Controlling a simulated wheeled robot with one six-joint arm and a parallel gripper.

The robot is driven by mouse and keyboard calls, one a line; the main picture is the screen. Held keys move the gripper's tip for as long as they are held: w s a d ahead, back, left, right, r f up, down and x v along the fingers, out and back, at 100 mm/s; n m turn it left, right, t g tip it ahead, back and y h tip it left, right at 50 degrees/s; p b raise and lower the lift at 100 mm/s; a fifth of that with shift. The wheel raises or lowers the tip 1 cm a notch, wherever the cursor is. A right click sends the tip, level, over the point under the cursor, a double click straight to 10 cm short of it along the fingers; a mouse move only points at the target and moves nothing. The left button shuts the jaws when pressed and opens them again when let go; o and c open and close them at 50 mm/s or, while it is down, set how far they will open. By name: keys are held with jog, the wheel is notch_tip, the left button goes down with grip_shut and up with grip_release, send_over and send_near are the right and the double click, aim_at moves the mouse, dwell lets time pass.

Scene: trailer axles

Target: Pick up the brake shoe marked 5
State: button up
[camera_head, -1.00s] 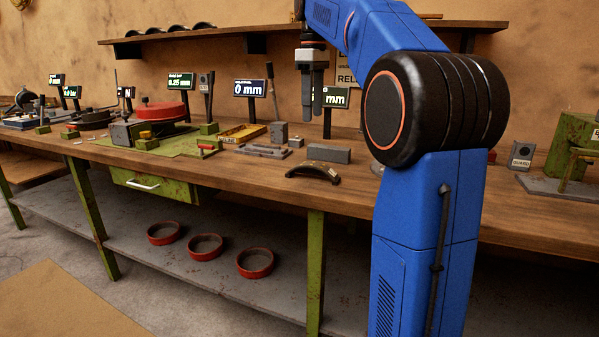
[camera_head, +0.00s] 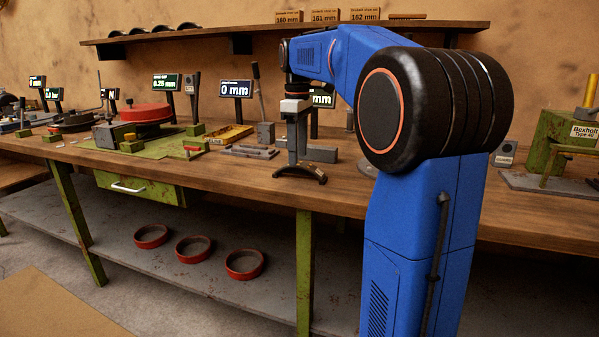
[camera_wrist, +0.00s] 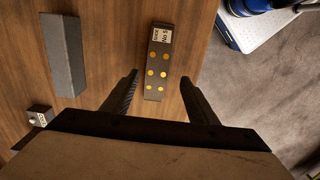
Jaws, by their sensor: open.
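The brake shoe marked 5 (camera_wrist: 158,65) lies on the wooden bench near its front edge; in the wrist view its tag reads "No 5" and its dark face carries several yellow dots. In the head view the curved dark shoe (camera_head: 301,171) sits right below my gripper (camera_head: 294,158). In the wrist view my gripper (camera_wrist: 158,92) is open, with one finger on each side of the shoe's near end. The fingers look apart from it. Whether the fingertips are level with the shoe is unclear.
A grey block (camera_wrist: 63,55) lies left of the shoe, with a small tagged block (camera_wrist: 39,115) below it. Gauges and displays (camera_head: 236,88) stand along the bench (camera_head: 230,177). A shelf (camera_head: 215,33) runs above. Red rings (camera_head: 245,265) lie on the lower shelf.

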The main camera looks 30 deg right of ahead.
aim_at(300, 163)
jog(key=shift+d+f, duration=0.2)
jog(key=shift+f, duration=1.1)
jog(key=shift+d+f, duration=0.15)
jog(key=shift+f, duration=1.1)
grip_shut()
